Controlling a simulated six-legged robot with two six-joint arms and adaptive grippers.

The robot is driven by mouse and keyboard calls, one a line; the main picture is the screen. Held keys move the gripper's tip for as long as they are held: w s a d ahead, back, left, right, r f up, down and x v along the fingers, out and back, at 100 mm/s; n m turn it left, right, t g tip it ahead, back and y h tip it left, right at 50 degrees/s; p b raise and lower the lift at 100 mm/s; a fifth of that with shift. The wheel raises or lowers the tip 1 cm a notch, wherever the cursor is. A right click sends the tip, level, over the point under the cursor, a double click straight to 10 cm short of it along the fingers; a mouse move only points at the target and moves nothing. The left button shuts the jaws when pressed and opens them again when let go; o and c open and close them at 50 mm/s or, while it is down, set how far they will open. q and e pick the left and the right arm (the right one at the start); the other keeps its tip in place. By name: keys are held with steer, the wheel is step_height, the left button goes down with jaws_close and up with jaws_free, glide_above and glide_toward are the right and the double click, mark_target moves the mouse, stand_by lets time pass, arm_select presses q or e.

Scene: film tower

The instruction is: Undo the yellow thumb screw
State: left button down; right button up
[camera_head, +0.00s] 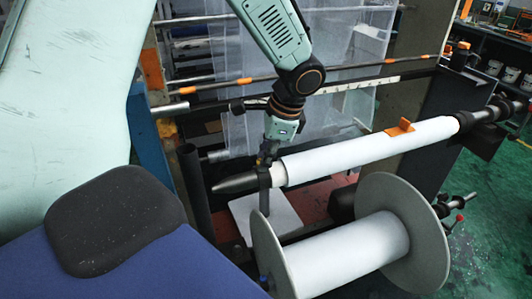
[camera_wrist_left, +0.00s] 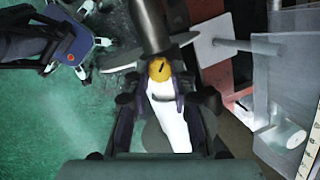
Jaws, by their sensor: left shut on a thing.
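The yellow thumb screw (camera_wrist_left: 159,69) shows in the left wrist view as a small round yellow head with a dark mark. My left gripper (camera_wrist_left: 163,80) is shut on it, with a dark finger on each side. In the head view my left gripper (camera_head: 267,155) points down at the dark collar (camera_head: 264,177) near the tapered end of the shaft (camera_head: 236,183); the screw is hidden there behind the fingers. My right gripper is in neither view.
A white film roll (camera_head: 350,151) on the shaft carries an orange piece (camera_head: 400,128). Below it lies a spool with large grey flanges (camera_head: 404,215). Clear film sheets (camera_head: 345,40) and a horizontal bar (camera_head: 345,67) stand behind my arm. Green floor shows at the right.

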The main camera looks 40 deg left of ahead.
arm_select(q)
steer(key=n+h, duration=0.1)
steer(key=n, duration=0.4)
steer(key=shift+a+n, duration=0.15)
steer(key=shift+n, duration=0.15)
steer(key=n+h, duration=0.1)
steer(key=n, duration=0.4)
steer(key=shift+s, duration=0.15)
steer(key=n, duration=0.2)
steer(key=n+h, duration=0.1)
steer(key=n, duration=0.2)
steer(key=shift+s+a+f+n, duration=0.1)
steer(key=shift+s+a+n, duration=0.05)
steer(key=shift+n, duration=0.15)
steer(key=n+t, duration=0.1)
steer(key=n, duration=0.4)
steer(key=shift+s+n+h+b, duration=0.1)
steer(key=shift+n+h+b, duration=0.2)
steer(key=shift+b, duration=0.05)
steer(key=c, duration=1.5)
jaws_free()
steer(key=o, duration=0.4)
steer(key=shift+t, duration=0.3)
